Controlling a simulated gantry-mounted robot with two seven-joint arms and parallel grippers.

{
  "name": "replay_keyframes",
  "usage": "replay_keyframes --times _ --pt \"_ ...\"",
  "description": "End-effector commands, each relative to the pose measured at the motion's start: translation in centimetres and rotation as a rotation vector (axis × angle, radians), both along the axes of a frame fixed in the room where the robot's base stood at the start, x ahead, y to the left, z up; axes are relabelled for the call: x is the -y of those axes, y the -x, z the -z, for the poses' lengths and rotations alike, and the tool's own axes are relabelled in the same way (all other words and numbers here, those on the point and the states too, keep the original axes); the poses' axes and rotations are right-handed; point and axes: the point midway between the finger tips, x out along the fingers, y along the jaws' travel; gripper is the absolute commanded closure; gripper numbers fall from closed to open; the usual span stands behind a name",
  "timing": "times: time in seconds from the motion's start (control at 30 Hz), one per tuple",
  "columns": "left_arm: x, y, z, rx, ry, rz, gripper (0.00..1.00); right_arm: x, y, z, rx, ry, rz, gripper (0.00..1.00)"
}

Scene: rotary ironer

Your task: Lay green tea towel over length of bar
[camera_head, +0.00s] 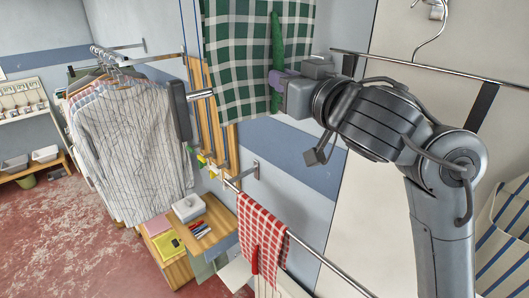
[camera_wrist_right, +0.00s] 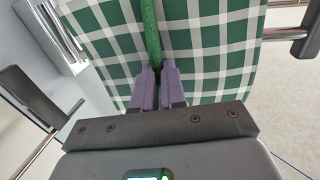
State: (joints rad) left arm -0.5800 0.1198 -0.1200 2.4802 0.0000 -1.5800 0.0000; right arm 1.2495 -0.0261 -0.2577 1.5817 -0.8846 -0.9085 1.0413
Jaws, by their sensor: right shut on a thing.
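The green and white checked tea towel (camera_head: 245,50) hangs at the top middle of the head view, its upper edge out of frame. My right gripper (camera_head: 276,80), with purple fingers, is shut on a bunched green fold of it. In the right wrist view the towel (camera_wrist_right: 215,60) spreads behind the fingers (camera_wrist_right: 157,78), with the fold running up between them. A short chrome bar (camera_head: 201,94) with a dark end plate (camera_head: 180,110) shows left of the towel; the towel hides where it continues. My left gripper is not in view.
A lower wall bar (camera_head: 325,262) carries a red checked towel (camera_head: 262,228). Another rail (camera_head: 430,68) runs at the upper right, with a hanger hook (camera_head: 432,30). Striped shirts (camera_head: 130,140) hang at left. A wooden shelf unit (camera_head: 215,215) stands below.

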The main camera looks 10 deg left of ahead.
Motion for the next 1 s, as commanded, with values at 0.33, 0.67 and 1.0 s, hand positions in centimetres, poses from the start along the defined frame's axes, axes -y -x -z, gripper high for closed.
replay_keyframes --times 0.33,0.67,1.0 --pt "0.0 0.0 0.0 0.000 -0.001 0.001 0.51 0.0 0.0 -3.6 0.000 -0.003 -0.001 1.00" --pt "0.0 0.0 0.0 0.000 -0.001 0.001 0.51 0.0 0.0 -6.9 0.000 -0.004 -0.001 1.00" --pt "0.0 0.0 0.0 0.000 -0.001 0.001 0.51 0.0 0.0 -8.9 -0.001 -0.001 0.000 1.00"
